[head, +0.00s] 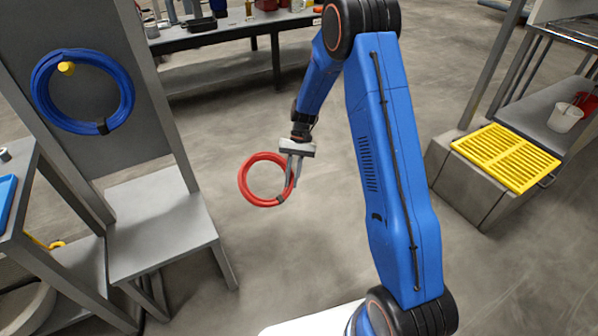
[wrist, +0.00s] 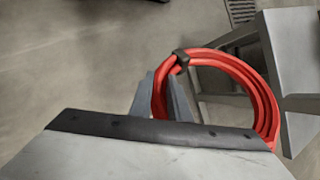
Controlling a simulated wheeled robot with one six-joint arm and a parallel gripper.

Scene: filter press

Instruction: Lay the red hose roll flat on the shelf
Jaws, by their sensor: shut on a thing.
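The red hose roll (head: 243,181) hangs in the air in the head view, its ring facing the camera. My gripper (head: 289,186) is shut on its right side, close to a dark tie band. In the wrist view the red hose roll (wrist: 262,95) shows beyond the fingers of my gripper (wrist: 163,98), with the dark band at its top left. The grey shelf (head: 160,232) stands to the left of the roll in the head view, its flat top bare. In the wrist view a grey surface, likely the shelf (wrist: 297,45), lies behind the roll at right.
A blue hose coil (head: 124,105) hangs on a yellow peg (head: 66,69) on the grey upright panel above the shelf. A yellow grate (head: 505,156) lies on a block at right. A workbench (head: 230,30) stands at the back. Open floor surrounds the roll.

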